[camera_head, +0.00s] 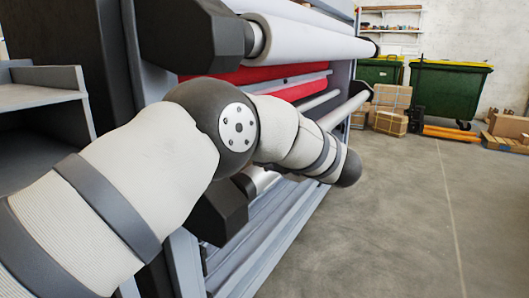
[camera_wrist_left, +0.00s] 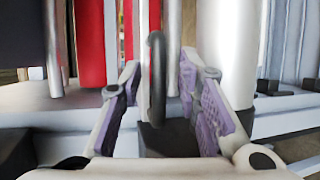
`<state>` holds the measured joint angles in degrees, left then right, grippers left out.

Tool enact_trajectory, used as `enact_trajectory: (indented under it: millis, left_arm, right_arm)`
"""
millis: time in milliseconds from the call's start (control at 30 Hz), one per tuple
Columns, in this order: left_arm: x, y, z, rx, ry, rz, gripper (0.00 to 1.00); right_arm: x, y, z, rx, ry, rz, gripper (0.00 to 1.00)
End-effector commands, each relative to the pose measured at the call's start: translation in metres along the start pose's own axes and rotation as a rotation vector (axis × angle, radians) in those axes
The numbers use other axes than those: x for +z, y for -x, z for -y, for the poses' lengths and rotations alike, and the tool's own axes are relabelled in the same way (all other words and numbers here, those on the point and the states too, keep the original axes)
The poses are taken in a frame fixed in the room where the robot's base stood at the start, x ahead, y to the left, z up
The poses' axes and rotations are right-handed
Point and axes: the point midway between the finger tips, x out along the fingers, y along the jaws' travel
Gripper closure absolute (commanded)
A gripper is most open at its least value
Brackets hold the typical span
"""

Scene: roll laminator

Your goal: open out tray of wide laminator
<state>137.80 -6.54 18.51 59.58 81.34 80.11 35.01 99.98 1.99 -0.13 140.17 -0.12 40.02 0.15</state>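The wide laminator (camera_head: 268,78) fills the left and middle of the head view, with red panels, white rolls and a grey frame. My left arm reaches across its front; its gripper is hidden there. In the left wrist view, my left gripper (camera_wrist_left: 159,85) is open, with its purple-padded fingers on either side of a dark upright loop handle (camera_wrist_left: 157,65). Gaps show between the handle and both pads. I cannot tell for sure which part is the out tray; grey rails (camera_head: 262,245) run low along the laminator. My right gripper is not in view.
Black hexagonal roll ends (camera_head: 194,38) jut from the laminator close to my arm. A grey shelf unit (camera_head: 40,95) stands at the left. Cardboard boxes (camera_head: 389,108) and green bins (camera_head: 450,92) stand at the back. The concrete floor at the right is clear.

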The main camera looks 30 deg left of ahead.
Motion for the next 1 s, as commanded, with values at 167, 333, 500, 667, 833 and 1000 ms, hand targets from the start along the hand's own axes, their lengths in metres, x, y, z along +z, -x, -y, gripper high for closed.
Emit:
enact_trajectory:
  millis: [167, 333, 500, 667, 833, 1000]
  left_arm:
    - [0.001, 0.033, 0.000, -0.001, -0.001, 0.005, 0.69]
    - [0.001, 0.080, 0.000, -0.001, -0.001, 0.006, 0.69]
    - [0.001, 0.111, 0.000, -0.001, 0.000, 0.004, 0.69]
    - [0.001, 0.120, 0.000, -0.001, 0.000, 0.002, 0.69]
    - [0.001, 0.120, 0.000, -0.001, 0.000, 0.002, 0.69]
    - [0.001, 0.120, 0.000, -0.001, -0.001, 0.002, 0.69]
  right_arm:
    - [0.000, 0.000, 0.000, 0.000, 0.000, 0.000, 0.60]
    - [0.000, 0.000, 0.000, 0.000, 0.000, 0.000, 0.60]
    - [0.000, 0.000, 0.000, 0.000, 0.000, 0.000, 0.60]
    - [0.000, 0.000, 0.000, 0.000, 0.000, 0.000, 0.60]
    - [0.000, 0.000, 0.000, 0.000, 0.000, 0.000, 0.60]
    - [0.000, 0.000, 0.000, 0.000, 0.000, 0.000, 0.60]
